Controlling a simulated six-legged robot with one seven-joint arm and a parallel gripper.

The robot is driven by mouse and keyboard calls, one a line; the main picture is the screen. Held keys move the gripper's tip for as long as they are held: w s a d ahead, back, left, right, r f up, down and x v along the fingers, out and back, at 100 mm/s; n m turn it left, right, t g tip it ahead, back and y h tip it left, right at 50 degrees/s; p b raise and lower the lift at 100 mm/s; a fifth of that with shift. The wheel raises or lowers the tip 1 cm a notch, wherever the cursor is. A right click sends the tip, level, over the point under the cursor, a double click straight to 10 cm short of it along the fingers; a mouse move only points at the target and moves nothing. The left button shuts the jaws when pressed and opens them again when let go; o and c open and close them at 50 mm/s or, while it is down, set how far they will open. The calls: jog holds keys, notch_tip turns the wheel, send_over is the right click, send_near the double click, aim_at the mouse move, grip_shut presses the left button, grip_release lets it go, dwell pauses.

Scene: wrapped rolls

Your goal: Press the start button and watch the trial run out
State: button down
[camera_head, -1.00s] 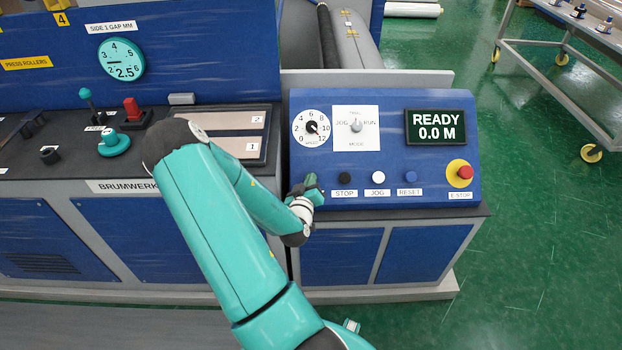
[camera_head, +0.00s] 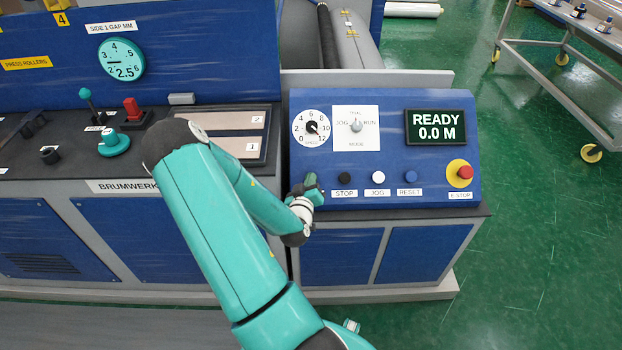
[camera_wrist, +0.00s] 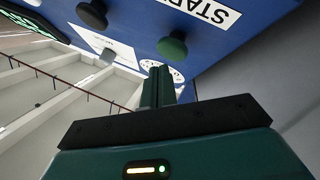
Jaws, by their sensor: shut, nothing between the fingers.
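The blue control panel (camera_head: 380,155) stands right of the machine body. The display (camera_head: 436,127) reads READY 0.0 M.
Right of my gripper are the black stop button (camera_head: 345,178), white jog button (camera_head: 378,177), blue reset button (camera_head: 411,177) and red emergency stop (camera_head: 465,172). The speed dial (camera_head: 311,128) sits above. Green floor (camera_head: 540,240) is open on the right.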

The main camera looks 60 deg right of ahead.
dwell(0.4)
jog(key=shift+w+d+f, duration=0.1)
jog(key=shift+d+f, duration=0.1)
jog(key=shift+f, duration=0.1)
jog(key=shift+w+d+f, duration=0.25)
jog(key=shift+d+f, duration=0.25)
jog(key=shift+f, duration=0.15)
dwell(1.2)
dwell(0.4)
jog(key=shift+s+a+r, duration=0.2)
jog(key=shift+a+r, duration=0.2)
jog(key=shift+r, duration=0.1)
jog(key=shift+s+a+r, duration=0.15)
jog(key=shift+a+r, duration=0.2)
jog(key=shift+r, duration=0.1)
jog(key=shift+s+a+r, duration=0.25)
jog(key=shift+a+r, duration=0.2)
jog(key=shift+r, duration=0.2)
jog(key=shift+s+a+r, duration=0.25)
jog(key=shift+a+r, duration=0.25)
jog(key=shift+r, duration=0.15)
jog(key=shift+s+a+r, duration=0.25)
jog(key=shift+a+r, duration=0.2)
jog(key=shift+r, duration=0.2)
